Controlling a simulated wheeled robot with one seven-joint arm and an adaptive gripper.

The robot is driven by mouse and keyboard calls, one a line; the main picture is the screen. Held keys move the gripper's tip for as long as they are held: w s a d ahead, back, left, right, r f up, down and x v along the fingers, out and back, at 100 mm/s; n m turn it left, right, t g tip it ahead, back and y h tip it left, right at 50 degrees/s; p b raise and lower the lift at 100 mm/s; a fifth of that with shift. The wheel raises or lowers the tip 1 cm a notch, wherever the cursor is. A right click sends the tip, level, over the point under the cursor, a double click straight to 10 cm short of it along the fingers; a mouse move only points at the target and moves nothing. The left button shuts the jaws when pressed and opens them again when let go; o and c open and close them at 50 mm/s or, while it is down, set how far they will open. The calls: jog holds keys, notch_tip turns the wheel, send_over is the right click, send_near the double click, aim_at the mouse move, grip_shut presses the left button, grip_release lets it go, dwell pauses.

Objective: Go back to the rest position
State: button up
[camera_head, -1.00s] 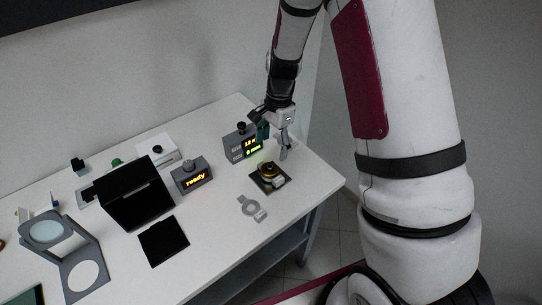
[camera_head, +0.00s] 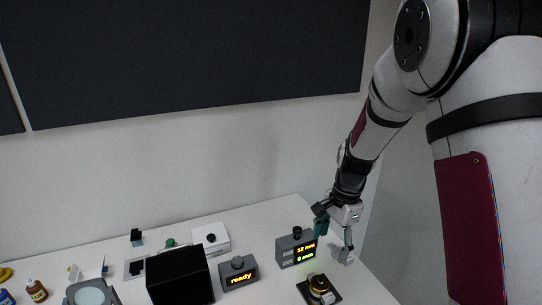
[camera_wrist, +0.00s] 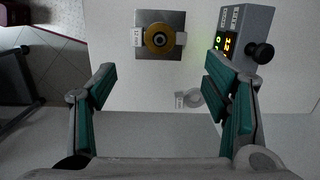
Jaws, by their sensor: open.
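My gripper (camera_head: 335,238) is in the head view near the back right of the white table, just right of a grey display box. The wrist view shows my gripper (camera_wrist: 160,90) with its two green-padded fingers wide apart and nothing held between them. Below the fingers, a pale ring with a tag (camera_wrist: 188,97) lies on the white surface, apart from the pads.
The grey display box (camera_head: 297,248) with lit digits stands left of my gripper. A brass-ringed part on a dark square plate (camera_head: 319,289) is in front. A "ready" box (camera_head: 238,272), a black box (camera_head: 180,277) and a white box (camera_head: 211,239) are further left.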

jog(key=s+a+r+n+t, duration=0.1)
jog(key=s+r+n, duration=0.25)
jog(key=r, duration=0.55)
jog(key=s+r+n+t, duration=0.2)
jog(key=s+r+n, duration=0.3)
jog(key=s, duration=0.5)
jog(key=s+r+n+t+h, duration=0.1)
jog(key=s+r+n+t, duration=0.1)
jog(key=s+r+n, duration=0.3)
jog(key=s+r, duration=0.3)
jog(key=s, duration=0.2)
jog(key=shift+s+a+r+t, duration=0.2)
jog(key=shift+s+r+t, duration=0.15)
jog(key=shift+t, duration=0.05)
